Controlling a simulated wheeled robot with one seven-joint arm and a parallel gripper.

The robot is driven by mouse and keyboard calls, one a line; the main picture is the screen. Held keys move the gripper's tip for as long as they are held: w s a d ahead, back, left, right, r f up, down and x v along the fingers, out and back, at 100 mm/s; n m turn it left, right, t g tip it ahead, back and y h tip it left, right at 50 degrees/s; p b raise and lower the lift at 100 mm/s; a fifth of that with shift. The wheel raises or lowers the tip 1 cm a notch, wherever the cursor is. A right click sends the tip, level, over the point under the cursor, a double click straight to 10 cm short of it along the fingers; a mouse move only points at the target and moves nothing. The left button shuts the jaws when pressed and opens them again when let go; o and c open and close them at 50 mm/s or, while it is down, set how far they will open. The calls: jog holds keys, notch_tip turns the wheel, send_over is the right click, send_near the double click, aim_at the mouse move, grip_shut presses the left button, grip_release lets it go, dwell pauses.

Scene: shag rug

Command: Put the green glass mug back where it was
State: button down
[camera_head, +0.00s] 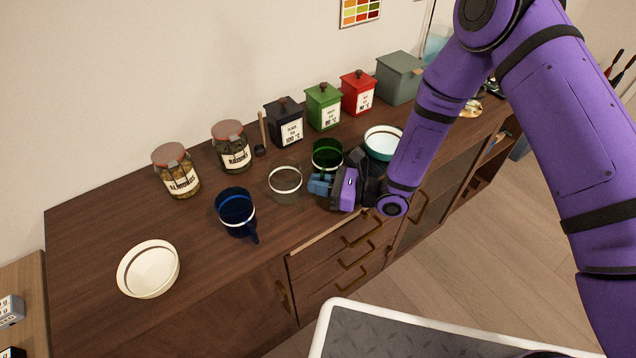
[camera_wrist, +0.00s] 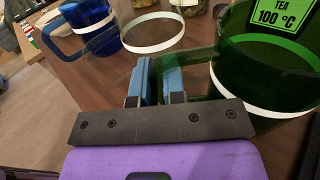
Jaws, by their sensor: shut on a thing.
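The green glass mug (camera_head: 327,153) is upright over the wooden sideboard, between the clear glass mug and the teal-and-white bowl. It has a white band and fills the right of the wrist view (camera_wrist: 255,85). My gripper (camera_head: 320,185) is at its near side, with blue finger pads (camera_wrist: 154,82) shut on the mug's handle. The handle is partly hidden by the fingers. The mug's base is hidden, so I cannot tell whether it touches the sideboard.
The clear glass mug (camera_head: 285,183) stands close left of my gripper, with the blue mug (camera_head: 235,207) beyond it. The teal-and-white bowl (camera_head: 382,142) is close on the right. Red, green (camera_head: 323,107) and black canisters stand behind. A white bowl (camera_head: 148,269) is at the left; bare wood surrounds it.

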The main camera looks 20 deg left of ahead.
jog(key=shift+f, duration=0.1)
jog(key=c, duration=1.2)
grip_release()
jog(key=d, duration=1.2)
jog(key=shift+w, duration=0.15)
jog(key=shift+r, duration=0.2)
